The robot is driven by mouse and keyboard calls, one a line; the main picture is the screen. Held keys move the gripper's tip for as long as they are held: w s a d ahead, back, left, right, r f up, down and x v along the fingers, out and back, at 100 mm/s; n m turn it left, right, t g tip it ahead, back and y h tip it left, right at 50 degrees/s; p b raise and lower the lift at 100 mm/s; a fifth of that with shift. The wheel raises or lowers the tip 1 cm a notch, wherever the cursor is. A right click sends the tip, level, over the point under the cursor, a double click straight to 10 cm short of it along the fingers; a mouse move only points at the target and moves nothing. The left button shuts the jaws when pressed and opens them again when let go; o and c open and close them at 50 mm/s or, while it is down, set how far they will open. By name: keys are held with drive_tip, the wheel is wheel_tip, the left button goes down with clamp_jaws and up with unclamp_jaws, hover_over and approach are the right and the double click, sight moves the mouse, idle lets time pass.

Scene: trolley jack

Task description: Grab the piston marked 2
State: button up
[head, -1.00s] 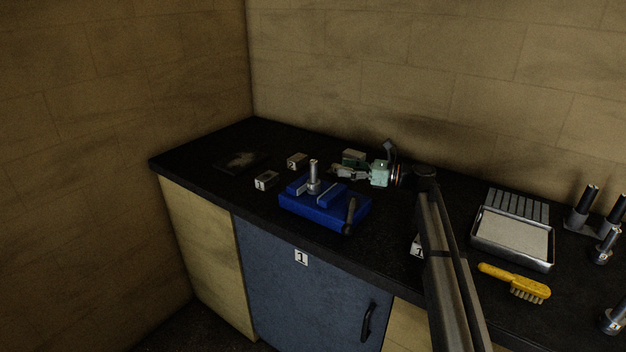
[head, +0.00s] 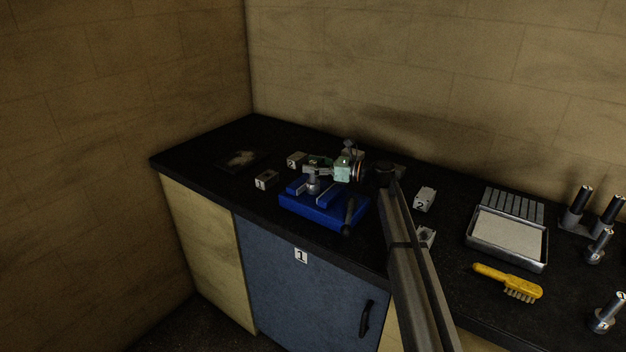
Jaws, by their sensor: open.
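A metal piston (head: 313,187) stands upright in the blue vise-like fixture (head: 318,207). Its upper part is hidden behind my gripper, and I cannot read a number on it. My gripper (head: 308,171) is open, reaching in from the right at the height of the piston's upper part. I cannot tell whether the fingers are around the piston or just in front of it, or whether they touch it. Two more metal pistons, one upper (head: 599,245) and one lower (head: 606,314), stand at the right edge; their marks are too small to read surely.
Small grey blocks with number labels stand left of the fixture (head: 266,180), behind it (head: 296,160) and right of my arm (head: 425,199). A metal tray (head: 507,256), a yellow brush (head: 507,281) and a stand with dark-topped cylinders (head: 577,206) are at right. The counter's left end is mostly clear.

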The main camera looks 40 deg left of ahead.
drive_tip(key=c, duration=1)
clamp_jaws()
drive_tip(key=shift+r, duration=0.2)
